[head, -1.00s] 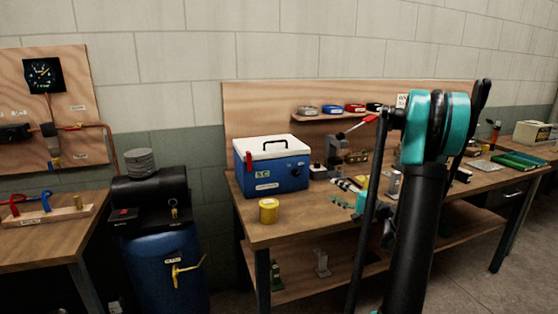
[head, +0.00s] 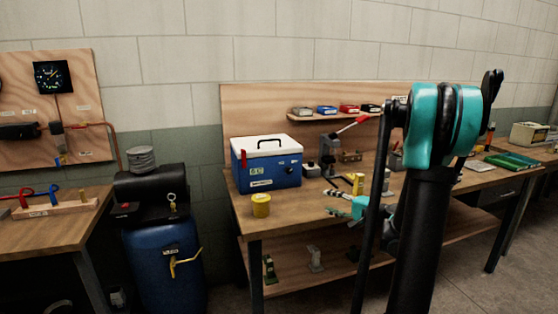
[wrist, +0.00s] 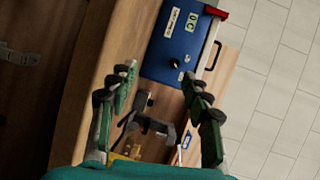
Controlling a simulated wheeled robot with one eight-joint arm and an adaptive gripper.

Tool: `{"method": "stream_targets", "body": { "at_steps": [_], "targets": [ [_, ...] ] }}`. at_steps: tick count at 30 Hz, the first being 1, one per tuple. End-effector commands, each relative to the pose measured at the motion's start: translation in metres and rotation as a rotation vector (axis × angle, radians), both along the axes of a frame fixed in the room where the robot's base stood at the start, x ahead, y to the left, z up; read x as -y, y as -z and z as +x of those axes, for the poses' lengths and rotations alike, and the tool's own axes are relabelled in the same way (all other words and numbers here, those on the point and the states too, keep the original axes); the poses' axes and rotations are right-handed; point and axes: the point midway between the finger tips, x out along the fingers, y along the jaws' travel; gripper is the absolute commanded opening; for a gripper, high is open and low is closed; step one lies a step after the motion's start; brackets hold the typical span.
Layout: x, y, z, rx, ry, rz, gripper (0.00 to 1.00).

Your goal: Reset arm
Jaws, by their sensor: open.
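My gripper (head: 336,202) is open and empty. In the head view it shows beside my arm, in front of the long workbench (head: 290,231), with its fingers pointing left. In the wrist view the two dark green fingers of my gripper (wrist: 160,92) are spread wide, with nothing between them but the bench and its objects behind. The blue box with a white lid (head: 268,165) also shows in the wrist view (wrist: 178,45), beyond the fingertips. My upright arm hides part of the bench.
A yellow can (head: 261,205) stands near the bench's left front. A grey tool with a red handle (head: 333,150) and a small yellow item (head: 357,183) are behind my gripper. A blue barrel (head: 163,265) stands left of the bench. Open floor shows at right.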

Motion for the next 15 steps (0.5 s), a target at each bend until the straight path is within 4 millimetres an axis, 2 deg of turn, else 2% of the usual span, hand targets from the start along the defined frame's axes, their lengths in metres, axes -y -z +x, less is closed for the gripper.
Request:
{"method": "stream_targets", "body": {
  "at_steps": [8, 12, 15],
  "targets": [
    [-0.040, 0.024, -0.047, -0.083, -0.078, -0.222, 0.49],
    [-0.059, 0.047, -0.092, -0.144, -0.139, -0.413, 0.49],
    [-0.065, 0.065, -0.128, -0.184, -0.186, -0.566, 0.49]
  ]
}}
